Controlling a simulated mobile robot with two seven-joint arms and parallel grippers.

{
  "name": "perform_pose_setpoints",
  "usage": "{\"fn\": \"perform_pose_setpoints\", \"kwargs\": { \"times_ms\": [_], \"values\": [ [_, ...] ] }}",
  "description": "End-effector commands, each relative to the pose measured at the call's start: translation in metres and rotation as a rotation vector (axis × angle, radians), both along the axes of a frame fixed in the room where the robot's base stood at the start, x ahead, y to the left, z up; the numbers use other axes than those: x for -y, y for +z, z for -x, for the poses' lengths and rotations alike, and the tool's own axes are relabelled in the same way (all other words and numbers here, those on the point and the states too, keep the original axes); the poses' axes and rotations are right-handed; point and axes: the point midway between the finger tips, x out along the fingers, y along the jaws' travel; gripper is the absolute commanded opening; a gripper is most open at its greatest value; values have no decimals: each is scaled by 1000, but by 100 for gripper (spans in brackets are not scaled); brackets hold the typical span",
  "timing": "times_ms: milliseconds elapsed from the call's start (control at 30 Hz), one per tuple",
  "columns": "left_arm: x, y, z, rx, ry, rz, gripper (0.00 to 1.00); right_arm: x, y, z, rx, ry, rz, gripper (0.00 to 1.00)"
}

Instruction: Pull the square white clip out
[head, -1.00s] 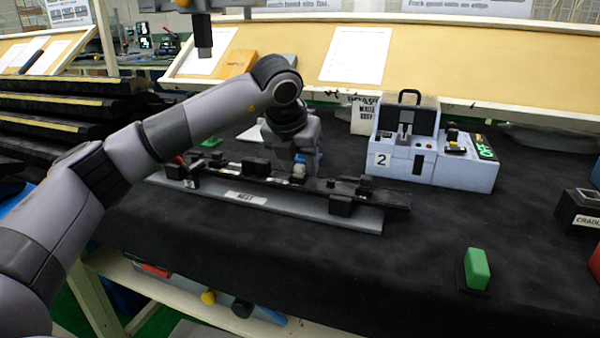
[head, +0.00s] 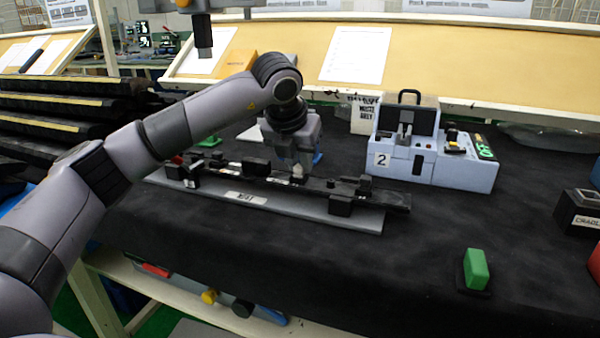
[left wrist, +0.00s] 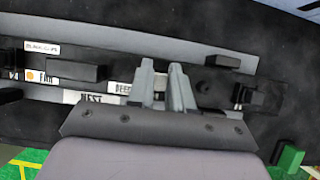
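A black trim strip (head: 335,186) lies along a grey nest (head: 310,211) on the dark table. A small white clip (head: 297,171) shows on the strip, just below my left gripper (head: 295,163). My left gripper points down over the strip's middle, its fingertips close to the clip. In the left wrist view, the two fingers (left wrist: 165,75) stand apart with a narrow gap over the strip. The clip cannot be made out clearly there.
A blue-grey tester (head: 405,160) marked 2 stands behind and right of the nest. A green block (head: 476,269) stands at the front right. A black cradle box (head: 580,210) is at the right edge. The cloth between them is clear.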

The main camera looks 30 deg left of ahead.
Motion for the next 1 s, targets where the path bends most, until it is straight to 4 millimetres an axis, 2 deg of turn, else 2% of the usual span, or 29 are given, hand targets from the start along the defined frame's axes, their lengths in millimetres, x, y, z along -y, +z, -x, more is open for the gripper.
{"fn": "perform_pose_setpoints", "kwargs": {
  "times_ms": [567, 1000],
  "values": [
    [0, 0, 0, 0, 0, 0, 0, 0, 0, 0, 0, 1, 1, 43],
    [0, 8, 0, 2, 0, 0, 0, 0, 5, 0, 1, 2, 2, 43]
  ]
}}
